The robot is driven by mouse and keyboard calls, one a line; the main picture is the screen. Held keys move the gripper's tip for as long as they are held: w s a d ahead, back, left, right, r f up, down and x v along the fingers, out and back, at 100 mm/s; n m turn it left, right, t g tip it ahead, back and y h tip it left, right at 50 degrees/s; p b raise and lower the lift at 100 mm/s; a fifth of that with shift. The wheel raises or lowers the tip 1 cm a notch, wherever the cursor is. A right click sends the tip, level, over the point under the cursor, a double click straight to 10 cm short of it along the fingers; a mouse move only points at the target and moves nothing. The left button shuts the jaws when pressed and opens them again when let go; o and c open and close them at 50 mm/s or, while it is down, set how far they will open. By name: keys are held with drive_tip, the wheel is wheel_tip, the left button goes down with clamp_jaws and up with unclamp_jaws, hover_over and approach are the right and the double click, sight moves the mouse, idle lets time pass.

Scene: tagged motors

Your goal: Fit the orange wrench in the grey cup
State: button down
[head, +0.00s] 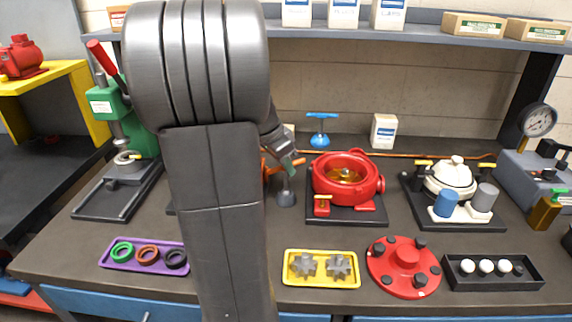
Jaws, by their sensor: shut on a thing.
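My gripper (290,168) is in the middle of the head view, just right of my arm, pointing down over the bench. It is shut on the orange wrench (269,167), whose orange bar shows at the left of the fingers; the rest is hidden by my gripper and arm. A small grey cup (286,199) stands on the bench directly below my gripper. A thin grey stem rises from the cup toward the fingers. I cannot tell whether the wrench's tip is seated in the cup.
Right of the cup is a red motor housing (347,181) on a dark pad. A blue T-handled wrench (321,128) stands behind it. In front lie a yellow tray (321,282) with gears and a red disc (407,257). My arm hides the bench to the left.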

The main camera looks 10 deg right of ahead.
drive_tip(key=shift+f, duration=0.25)
drive_tip(key=c, duration=1.3)
unclamp_jaws()
drive_tip(key=shift+r, duration=0.2)
drive_tip(key=shift+r+p, duration=1.9)
drive_tip(key=shift+r, duration=1)
drive_tip(key=v, duration=1.3)
drive_tip(key=shift+s+a+r, duration=0.1)
drive_tip(key=shift+s+r, duration=0.05)
drive_tip(key=shift+r, duration=0.2)
